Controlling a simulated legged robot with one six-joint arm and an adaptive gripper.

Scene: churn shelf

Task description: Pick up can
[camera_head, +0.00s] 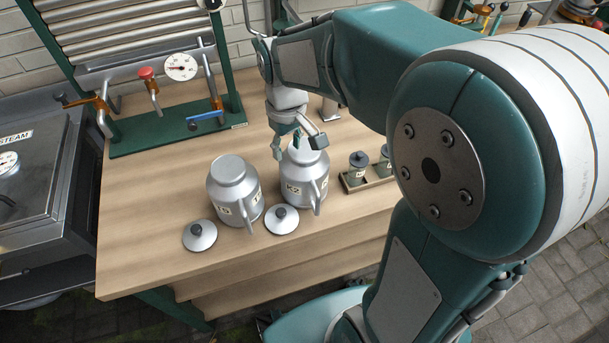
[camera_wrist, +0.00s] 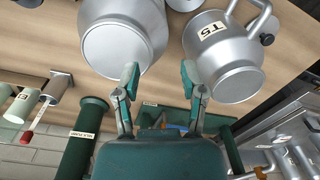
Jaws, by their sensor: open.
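Two silver metal cans with side handles stand upright on the wooden bench. The can labelled K2 (camera_head: 305,190) is on the right in the head view. The other can (camera_head: 232,192) is to its left, and its label reads T5 in the wrist view (camera_wrist: 222,50). My gripper (camera_head: 298,142) is open and empty, at the top of the K2 can in the head view. In the wrist view, one finger of my gripper (camera_wrist: 160,82) overlaps the near can's end (camera_wrist: 118,48), and the other is near the T5 can. I cannot tell whether a finger touches metal.
Two round lids with black knobs (camera_head: 200,236) (camera_head: 282,219) lie in front of the cans. Small dark canisters (camera_head: 357,168) sit in a tray on the right. A green-framed rack with a gauge (camera_head: 180,67) stands behind. A steam unit (camera_head: 30,170) is at the left. The bench's (camera_head: 130,215) front left is clear.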

